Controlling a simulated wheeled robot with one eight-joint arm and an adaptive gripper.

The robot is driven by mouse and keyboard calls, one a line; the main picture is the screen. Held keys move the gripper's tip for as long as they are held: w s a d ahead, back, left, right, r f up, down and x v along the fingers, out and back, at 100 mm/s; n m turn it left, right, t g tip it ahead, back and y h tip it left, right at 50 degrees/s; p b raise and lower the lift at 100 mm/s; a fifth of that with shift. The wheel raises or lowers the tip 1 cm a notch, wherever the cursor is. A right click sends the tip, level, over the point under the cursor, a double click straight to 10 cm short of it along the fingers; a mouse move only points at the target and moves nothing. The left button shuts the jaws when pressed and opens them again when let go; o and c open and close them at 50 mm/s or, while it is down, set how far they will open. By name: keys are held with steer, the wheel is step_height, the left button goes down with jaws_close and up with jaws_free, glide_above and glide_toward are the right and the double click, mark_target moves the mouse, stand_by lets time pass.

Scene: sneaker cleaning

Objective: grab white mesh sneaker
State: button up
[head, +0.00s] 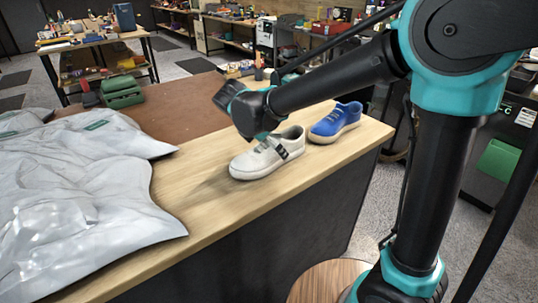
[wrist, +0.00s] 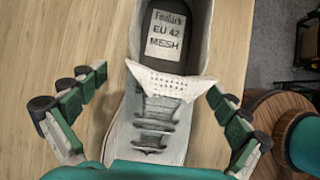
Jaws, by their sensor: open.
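The white mesh sneaker (head: 262,158) stands upright on the wooden counter in the head view, its toe toward the left. In the wrist view the white sneaker (wrist: 154,118) lies between my fingers, and its insole label reads "EU 42 MESH". My gripper (wrist: 155,98) is open, with one finger on each side of the shoe. The left finger shows a gap to the shoe; the right finger is close to its side, and I cannot tell if it touches. In the head view my wrist hangs over the sneaker, and the fingers are mostly hidden.
A blue sneaker (head: 336,122) stands just right of the white one. A grey plastic sheet or bag (head: 85,190) covers the counter's left part. A green box (head: 121,91) sits at the back. The wooden counter (head: 215,215) is bare in front of the sneaker.

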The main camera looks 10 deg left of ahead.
steer(key=shift+w+d+f, duration=0.25)
steer(key=shift+w+f, duration=0.05)
steer(key=shift+f, duration=0.3)
steer(key=shift+c, duration=0.5)
steer(key=c, duration=1.5)
